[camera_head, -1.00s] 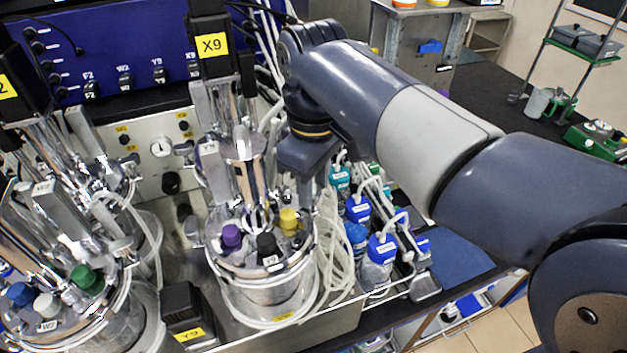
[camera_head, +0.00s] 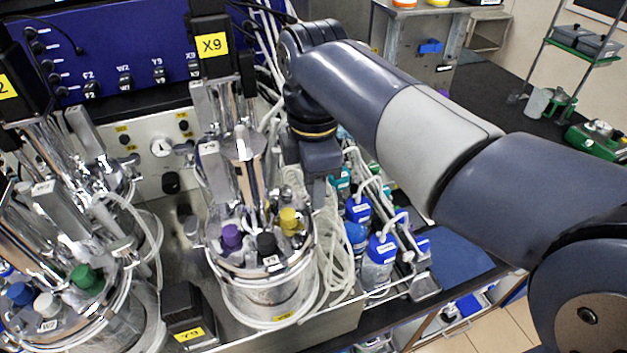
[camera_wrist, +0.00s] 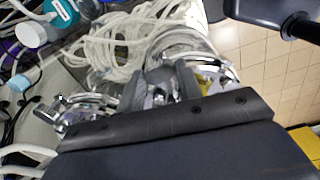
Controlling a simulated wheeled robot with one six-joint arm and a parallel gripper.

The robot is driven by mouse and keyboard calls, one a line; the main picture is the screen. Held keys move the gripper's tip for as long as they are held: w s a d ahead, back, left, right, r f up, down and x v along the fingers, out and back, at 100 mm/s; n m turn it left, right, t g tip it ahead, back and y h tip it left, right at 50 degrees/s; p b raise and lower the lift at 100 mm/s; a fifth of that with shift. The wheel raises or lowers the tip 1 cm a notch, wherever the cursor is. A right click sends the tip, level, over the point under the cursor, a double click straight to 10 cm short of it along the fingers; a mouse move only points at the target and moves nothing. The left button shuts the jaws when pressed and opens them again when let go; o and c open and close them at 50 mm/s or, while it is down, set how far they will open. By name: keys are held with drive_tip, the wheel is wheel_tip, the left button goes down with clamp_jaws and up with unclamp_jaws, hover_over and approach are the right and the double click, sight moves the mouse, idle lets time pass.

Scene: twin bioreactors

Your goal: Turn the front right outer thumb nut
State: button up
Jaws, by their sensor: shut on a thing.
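The right bioreactor vessel (camera_head: 265,285) is a glass jar with a chrome head plate, with purple (camera_head: 231,236), black (camera_head: 267,244) and yellow (camera_head: 289,220) caps on top. My gripper (camera_wrist: 160,92) is at the rim of this vessel, on its right side in the head view. In the wrist view its two grey fingers close around a small metal thumb nut (camera_wrist: 160,76), which is mostly hidden between them.
Coiled white tubing (camera_wrist: 150,35) lies close beside the fingers. Blue-capped bottles (camera_head: 378,255) stand right of the vessel. A second bioreactor (camera_head: 85,305) with blue, white and green caps stands at the left. Tall metal fittings (camera_head: 245,165) rise behind the caps.

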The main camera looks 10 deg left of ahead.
drive_tip(key=shift+n, duration=0.5)
drive_tip(key=o, duration=1)
wheel_tip(320, 180, up, 11)
drive_tip(key=shift+f, duration=0.1)
idle(0.4)
wheel_tip(320, 180, down, 11)
drive_tip(key=shift+r, duration=0.1)
idle(0.6)
drive_tip(key=shift+r, duration=0.1)
